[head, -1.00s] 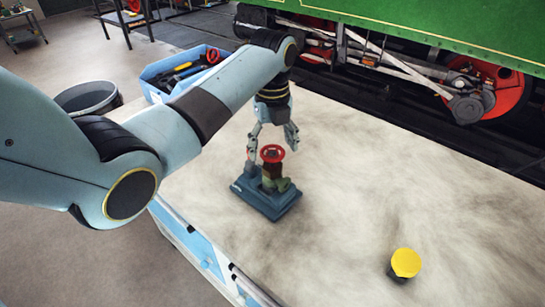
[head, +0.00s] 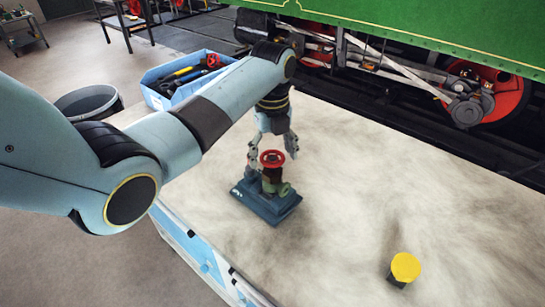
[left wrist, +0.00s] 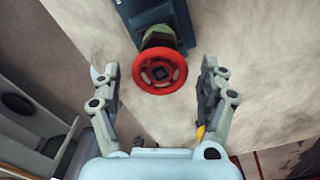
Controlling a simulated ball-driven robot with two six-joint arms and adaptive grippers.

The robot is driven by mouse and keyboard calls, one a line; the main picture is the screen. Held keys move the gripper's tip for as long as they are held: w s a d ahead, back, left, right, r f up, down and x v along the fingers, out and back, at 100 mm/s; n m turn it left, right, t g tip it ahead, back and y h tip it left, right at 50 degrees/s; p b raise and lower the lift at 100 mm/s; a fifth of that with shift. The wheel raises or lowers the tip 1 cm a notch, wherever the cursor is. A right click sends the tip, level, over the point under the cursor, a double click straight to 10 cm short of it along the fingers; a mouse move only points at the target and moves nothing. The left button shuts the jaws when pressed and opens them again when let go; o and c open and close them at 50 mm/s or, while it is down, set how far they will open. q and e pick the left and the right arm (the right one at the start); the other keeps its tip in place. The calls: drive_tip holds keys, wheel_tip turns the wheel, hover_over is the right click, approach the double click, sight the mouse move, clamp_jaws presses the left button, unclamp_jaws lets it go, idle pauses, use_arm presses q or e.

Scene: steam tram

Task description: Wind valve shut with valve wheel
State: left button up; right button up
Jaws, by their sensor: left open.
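The valve wheel (head: 272,158) is a red ring on top of a small green valve (head: 279,186), which is mounted on a dark blue base (head: 262,206) on the workbench. In the left wrist view the red wheel (left wrist: 160,72) lies between and just beyond the fingertips, with its dark square hub facing me. My left gripper (head: 272,153) is open, its fingers on either side of the wheel from behind, and holds nothing. In the left wrist view the open gripper (left wrist: 159,75) shows a clear gap to the wheel on both sides. My right gripper is not in view.
A yellow-topped cylinder (head: 405,267) stands at the bench's front right. A blue tool box (head: 157,98) with tools is at the back left, beside a dark bin (head: 88,101). A green steam tram (head: 460,35) stands behind. The right of the bench top (head: 420,180) is mostly clear.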

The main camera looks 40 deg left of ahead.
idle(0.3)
use_arm(q)
drive_tip(key=shift+p, duration=0.4)
drive_tip(key=c, duration=1)
drive_tip(key=shift+m+p, duration=0.35)
drive_tip(key=shift+m, duration=0.75)
drive_tip(key=o, duration=0.6)
drive_tip(key=shift+f+m, duration=0.1)
drive_tip(key=shift+m, duration=0.2)
drive_tip(key=o, duration=0.6)
drive_tip(key=shift+o, duration=0.2)
